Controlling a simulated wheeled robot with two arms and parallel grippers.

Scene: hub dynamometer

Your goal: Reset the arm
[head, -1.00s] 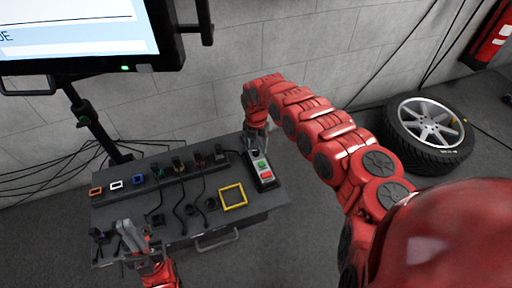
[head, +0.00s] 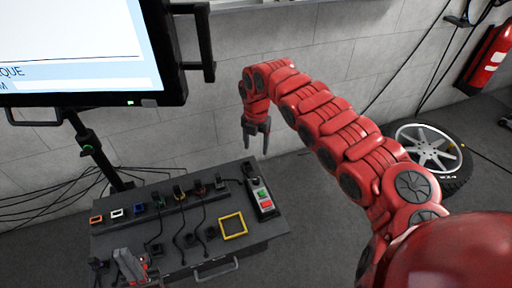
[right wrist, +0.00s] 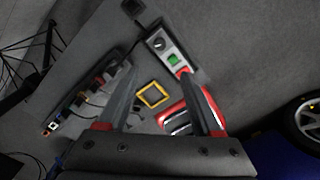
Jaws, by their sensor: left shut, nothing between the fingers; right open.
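My right arm (head: 340,125) is red and reaches in from the right in the head view. Its gripper (head: 256,150) is open and empty, pointing down above the far right of the grey bench, near the control box. The right wrist view shows its two fingers (right wrist: 165,105) spread, with the bench beyond.
The grey bench (head: 262,228) carries a yellow square frame (head: 233,225) and a row of coloured connectors with cables (head: 180,192). A monitor (head: 90,50) stands behind at left. A wheel (head: 430,150) and a fire extinguisher (head: 487,62) are at right.

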